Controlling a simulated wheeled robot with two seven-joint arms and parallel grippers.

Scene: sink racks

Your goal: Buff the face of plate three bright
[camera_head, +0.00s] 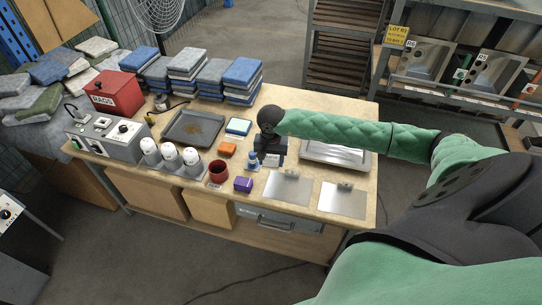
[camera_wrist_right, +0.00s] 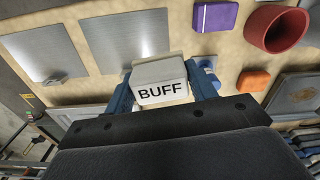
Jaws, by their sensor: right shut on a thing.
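My right gripper (camera_head: 268,158) is above the workbench, near its middle. It is shut on a pale block marked BUFF (camera_wrist_right: 160,83), which sits between the blue fingers in the right wrist view. Two flat metal plates lie side by side at the bench front: a left one (camera_head: 288,190) and a right one (camera_head: 343,201). They also show in the wrist view, as the nearer plate (camera_wrist_right: 126,42) and the farther plate (camera_wrist_right: 44,52). A shiny metal piece (camera_head: 337,155) lies behind them. I cannot read which is plate three. My left gripper is not in view.
A purple block (camera_head: 243,184), red cup (camera_head: 218,171), orange block (camera_head: 228,149) and small blue-topped item (camera_head: 252,162) stand near the gripper. A dark tray (camera_head: 195,127), control box (camera_head: 105,137) and folded cloth stacks fill the left. A metal rack (camera_head: 455,65) stands back right.

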